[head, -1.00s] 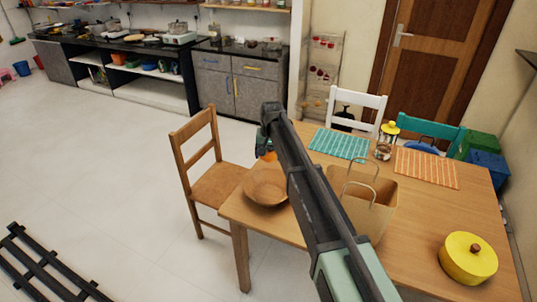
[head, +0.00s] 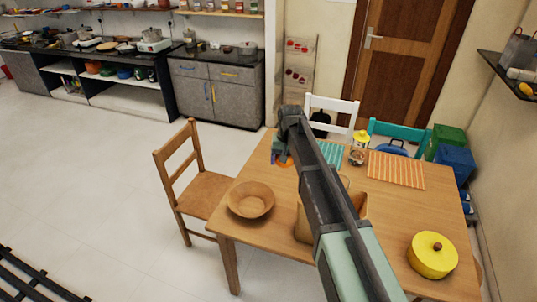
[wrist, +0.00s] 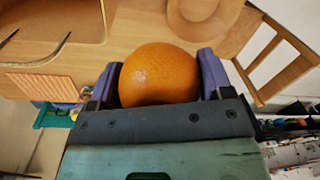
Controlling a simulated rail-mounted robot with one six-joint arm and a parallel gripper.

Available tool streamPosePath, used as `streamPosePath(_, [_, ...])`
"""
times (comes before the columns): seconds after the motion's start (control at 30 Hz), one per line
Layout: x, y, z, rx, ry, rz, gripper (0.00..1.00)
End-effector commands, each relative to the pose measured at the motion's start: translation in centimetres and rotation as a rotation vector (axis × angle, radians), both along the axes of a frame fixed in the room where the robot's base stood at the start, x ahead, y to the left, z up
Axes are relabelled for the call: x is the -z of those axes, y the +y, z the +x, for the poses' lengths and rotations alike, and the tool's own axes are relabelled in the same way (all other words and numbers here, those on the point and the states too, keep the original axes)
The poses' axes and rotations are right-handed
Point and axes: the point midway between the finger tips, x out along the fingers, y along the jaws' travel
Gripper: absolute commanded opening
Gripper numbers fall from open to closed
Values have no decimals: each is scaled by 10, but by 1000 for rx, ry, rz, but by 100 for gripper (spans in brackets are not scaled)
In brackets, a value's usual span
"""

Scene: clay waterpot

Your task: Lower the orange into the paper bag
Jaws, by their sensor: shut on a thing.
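The orange (wrist: 160,76) is held between the two purple fingers of my gripper (wrist: 158,68), which press on its sides. In the head view, the orange (head: 285,161) shows only in part below my gripper (head: 281,154), above the table and beyond the wooden bowl. The brown paper bag (head: 303,226) stands on the table, largely hidden behind my arm. In the wrist view, the bag (wrist: 72,22) is at the upper left, with a handle loop (wrist: 42,46) sticking out. The orange is beside the bag, not over it.
The wooden bowl (head: 251,198) sits at the table's left corner, with a wooden chair (head: 196,190) beside it. A yellow lidded pot (head: 432,256) stands at the right. A teal mat (head: 331,153), a jar (head: 359,147) and an orange mat (head: 396,169) lie toward the back.

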Motion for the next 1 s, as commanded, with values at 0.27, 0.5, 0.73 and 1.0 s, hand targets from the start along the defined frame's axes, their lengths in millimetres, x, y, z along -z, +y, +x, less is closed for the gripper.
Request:
streamPosePath(0.27, [-25,-62,-33,3,0,0,46])
streamPosePath(0.5, [-28,-104,-53,2,0,0,46])
streamPosePath(0.73, [-28,-114,-57,0,0,0,46])
streamPosePath(1.0, [-28,-113,-57,0,0,0,46])
